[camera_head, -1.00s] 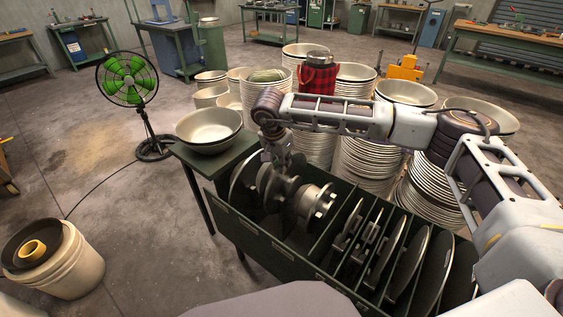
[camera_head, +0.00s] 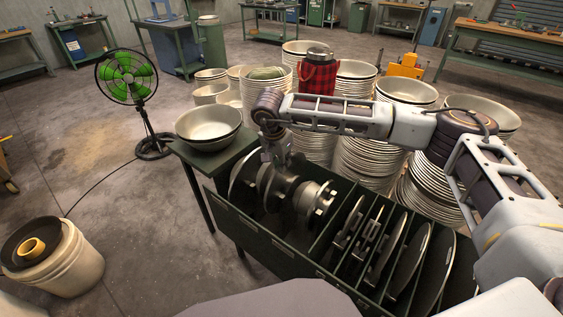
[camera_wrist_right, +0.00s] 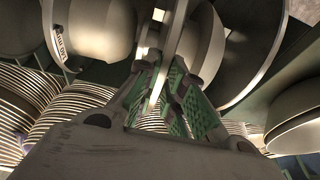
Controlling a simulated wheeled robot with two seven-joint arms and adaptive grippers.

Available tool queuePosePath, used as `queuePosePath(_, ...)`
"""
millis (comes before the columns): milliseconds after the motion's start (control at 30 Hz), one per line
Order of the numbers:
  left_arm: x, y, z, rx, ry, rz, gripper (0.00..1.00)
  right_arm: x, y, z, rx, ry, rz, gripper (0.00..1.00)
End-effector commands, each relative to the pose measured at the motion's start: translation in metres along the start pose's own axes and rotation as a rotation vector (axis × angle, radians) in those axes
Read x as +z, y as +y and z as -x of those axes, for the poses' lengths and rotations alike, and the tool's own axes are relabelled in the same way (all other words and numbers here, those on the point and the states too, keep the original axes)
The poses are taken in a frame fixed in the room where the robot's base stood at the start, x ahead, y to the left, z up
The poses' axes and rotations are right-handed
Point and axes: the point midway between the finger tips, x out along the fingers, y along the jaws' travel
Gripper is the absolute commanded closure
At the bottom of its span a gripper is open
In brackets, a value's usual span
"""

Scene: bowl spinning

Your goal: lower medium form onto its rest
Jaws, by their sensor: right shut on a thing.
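My right gripper (camera_head: 276,156) reaches down from above to a grey metal form (camera_head: 270,188) at the left end of the dark green rack. In the right wrist view, the green-padded fingers (camera_wrist_right: 165,98) are shut on a thin pale metal edge (camera_wrist_right: 170,58) of this form. My left gripper is out of view.
The rack (camera_head: 262,243) holds several upright discs and plates in its right slots. Two stacked bowls (camera_head: 208,124) sit on a green stand at its left. Bowl stacks (camera_head: 365,160) crowd behind it. A fan (camera_head: 128,78) and bucket (camera_head: 70,265) stand left, with open floor between.

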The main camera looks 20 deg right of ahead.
Motion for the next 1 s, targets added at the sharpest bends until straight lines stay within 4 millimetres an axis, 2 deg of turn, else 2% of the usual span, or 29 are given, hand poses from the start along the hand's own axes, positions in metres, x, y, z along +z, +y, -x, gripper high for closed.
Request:
queuePosePath(267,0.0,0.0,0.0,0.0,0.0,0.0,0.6,-0.001,-0.001,0.001,-0.004,0.002,-0.001,1.0)
queuePosePath(1000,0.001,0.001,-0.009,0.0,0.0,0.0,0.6,0.002,-0.001,-0.011,-0.003,0.001,-0.001,1.0)
